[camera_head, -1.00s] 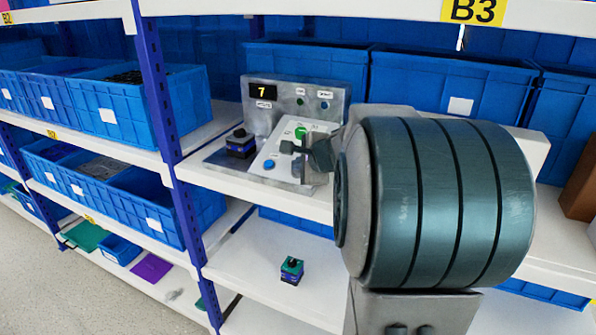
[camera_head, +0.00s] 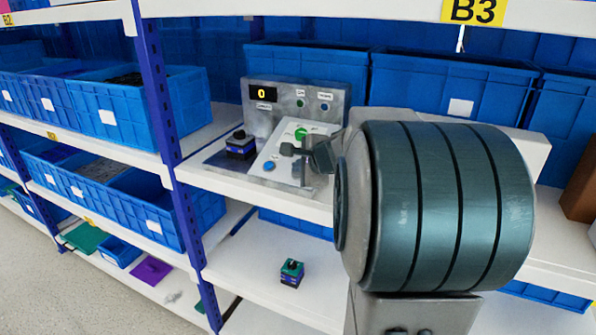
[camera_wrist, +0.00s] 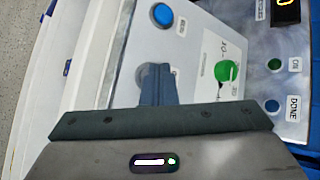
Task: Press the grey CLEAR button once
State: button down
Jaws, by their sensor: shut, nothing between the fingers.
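The blue button (camera_wrist: 163,16) and green knob (camera_wrist: 227,71) are clear of the fingers. My gripper (camera_head: 287,149) is shut and empty, its tips over the panel at the grey button. I cannot tell whether they touch it.
Another small block (camera_head: 291,272) is on the shelf below. Blue bins (camera_head: 305,68) stand behind, and a blue post (camera_head: 160,110) rises at left.

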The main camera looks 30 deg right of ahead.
jog(key=shift+s+a+r+p, duration=0.2)
jog(key=shift+r+p, duration=0.1)
jog(key=shift+r, duration=0.3)
jog(key=r+p, duration=0.1)
jog(key=a+r+p, duration=0.1)
jog(key=r, duration=0.1)
jog(key=s+r+p, duration=0.1)
jog(key=shift+a+r+p, duration=0.2)
jog(key=shift+r+p, duration=0.1)
jog(key=shift+p, duration=0.1)
dwell(0.6)
jog(key=s+a+f+n+g+y, duration=0.1)
jog(key=s+a+f+n+g, duration=0.1)
jog(key=s+a+n, duration=0.4)
jog(key=s+a+f+n+g+y, duration=0.1)
jog(key=s+a+f+n+g, duration=0.2)
jog(key=s+a+n, duration=0.35)
jog(key=s+a+f+n+g+h, duration=0.2)
jog(key=s+f+n, duration=0.3)
jog(key=s+n, duration=0.3)
jog(key=s+a+g, duration=0.1)
jog(key=s, duration=0.2)
jog(key=shift+s+f+n+h, duration=0.15)
jog(key=shift+s+n+h, duration=0.15)
jog(key=shift+n, duration=0.05)
